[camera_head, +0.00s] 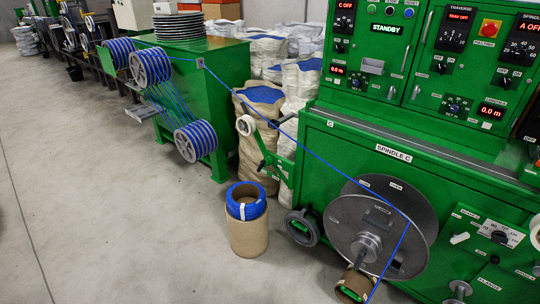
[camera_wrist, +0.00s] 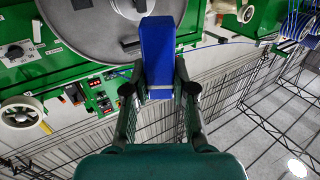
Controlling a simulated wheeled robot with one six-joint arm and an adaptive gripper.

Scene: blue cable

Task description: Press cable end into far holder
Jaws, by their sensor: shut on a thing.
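The thin blue cable (camera_head: 330,166) runs in the head view from the green box at upper left, over the grey reel disc (camera_head: 345,228) and down past the bottom edge. In the wrist view my gripper (camera_wrist: 158,88) has its two fingers on either side of a blue block-like piece (camera_wrist: 157,50). It is shut on this piece, which points up toward the grey disc (camera_wrist: 95,28). I take the piece for the cable end. My gripper is not seen in the head view. I cannot pick out the far holder for certain in either view.
The green machine (camera_head: 395,120) with its control panel fills the right. A cardboard tube (camera_head: 249,232) with a blue coil on top stands on the floor; another tube (camera_head: 354,287) is at the bottom. Wire racking (camera_wrist: 275,115) shows right in the wrist view. The floor at left is clear.

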